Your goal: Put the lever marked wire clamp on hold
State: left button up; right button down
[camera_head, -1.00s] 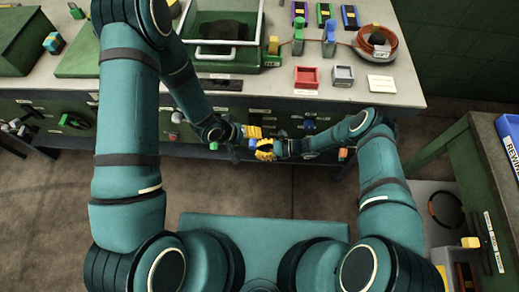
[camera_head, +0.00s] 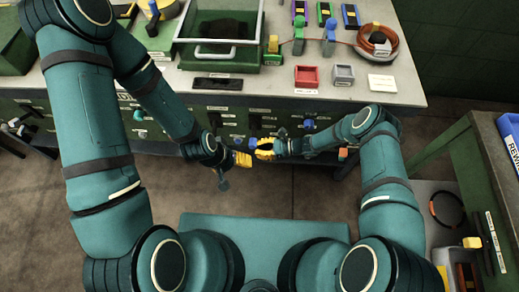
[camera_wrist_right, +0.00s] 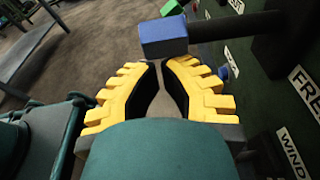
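A lever with a blue block-shaped end (camera_wrist_right: 165,38) on a dark shaft sticks out from the green panel in the right wrist view. Below the shaft are labels reading FREE (camera_wrist_right: 304,88) and WIND, both cut off. My right gripper (camera_wrist_right: 160,64) has its yellow fingers slightly parted, with a narrow empty gap, just short of the blue end. In the head view my right gripper (camera_head: 262,148) is at the panel front. My left gripper (camera_head: 243,160) is close beside it on the left; its finger opening is unclear. I cannot read which lever is marked wire clamp.
The green panel below the bench top (camera_head: 345,98) carries other controls, including a blue knob (camera_head: 309,125) and a green knob (camera_head: 138,115). A green tray (camera_head: 220,58), a red box (camera_head: 307,76) and a grey box (camera_head: 343,74) stand on the bench. Floor is clear below the grippers.

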aim_at(253, 144)
jog(key=shift+r, duration=0.15)
notch_tip(253, 144, up, 4)
jog(key=m+g+b, duration=0.1)
jog(key=m+b, duration=0.1)
jog(key=b, duration=0.1)
jog(key=shift+w+m, duration=0.1)
jog(key=shift+m, duration=0.3)
jog(key=shift+w+r, duration=0.1)
jog(key=shift+r, duration=0.05)
jog(key=shift+w+r, duration=0.1)
jog(key=shift+r, duration=0.05)
jog(key=s+v, duration=0.1)
jog(key=v, duration=1.1)
jog(key=shift+w+f, duration=0.35)
jog(key=shift+w, duration=0.05)
jog(key=shift+s, duration=0.1)
